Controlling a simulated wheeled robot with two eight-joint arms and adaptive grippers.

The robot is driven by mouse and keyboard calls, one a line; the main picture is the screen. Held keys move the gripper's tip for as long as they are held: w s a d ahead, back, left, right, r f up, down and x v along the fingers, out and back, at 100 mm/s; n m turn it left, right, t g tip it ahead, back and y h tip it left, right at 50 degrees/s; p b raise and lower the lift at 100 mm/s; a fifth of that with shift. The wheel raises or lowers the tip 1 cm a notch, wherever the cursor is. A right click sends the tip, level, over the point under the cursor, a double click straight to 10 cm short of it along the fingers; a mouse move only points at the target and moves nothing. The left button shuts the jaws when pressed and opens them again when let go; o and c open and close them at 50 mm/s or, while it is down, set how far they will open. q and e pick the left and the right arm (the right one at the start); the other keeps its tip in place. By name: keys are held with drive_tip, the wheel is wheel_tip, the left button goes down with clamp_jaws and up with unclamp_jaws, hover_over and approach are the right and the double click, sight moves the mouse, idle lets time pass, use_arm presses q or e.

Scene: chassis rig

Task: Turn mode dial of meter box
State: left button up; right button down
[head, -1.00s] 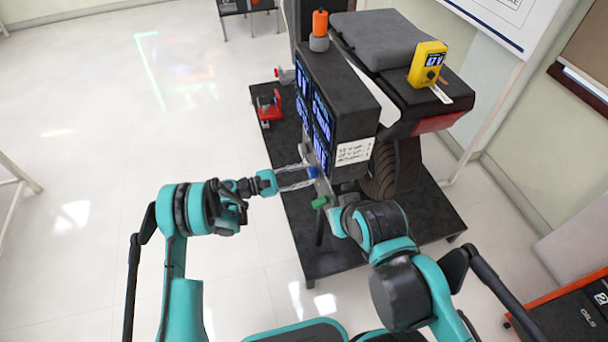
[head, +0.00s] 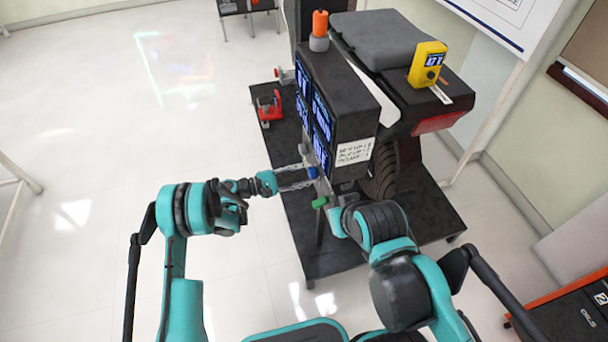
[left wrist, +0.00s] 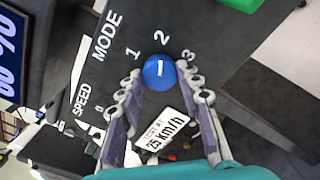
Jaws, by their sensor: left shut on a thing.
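The meter box (head: 345,120) is a dark box with lit blue displays. Its round blue mode dial (left wrist: 158,71) has a white pointer line and sits by the printed marks 1, 2 and 3. The line points roughly at 2. The dial also shows in the head view (head: 313,172). My left gripper (head: 297,180) reaches in from the left. In the left wrist view its fingers (left wrist: 160,80) lie on both sides of the dial and are shut on it. My right arm reaches close to the box's lower front; its fingers cannot be made out clearly.
A green knob (head: 320,202) is just below the dial, close to my right arm. A label reading 25 km/h (left wrist: 165,135) shows between the left fingers. A yellow handheld meter (head: 428,64) stands behind the box. The floor at left is clear.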

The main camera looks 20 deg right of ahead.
use_arm(q)
drive_tip(key=o, duration=1.2)
drive_tip(key=shift+c, duration=0.2)
drive_tip(key=shift+a, duration=0.1)
drive_tip(key=a, duration=1.1)
drive_tip(key=shift+s+a, duration=0.2)
drive_tip(key=shift+a, duration=0.2)
drive_tip(key=shift+r, duration=0.1)
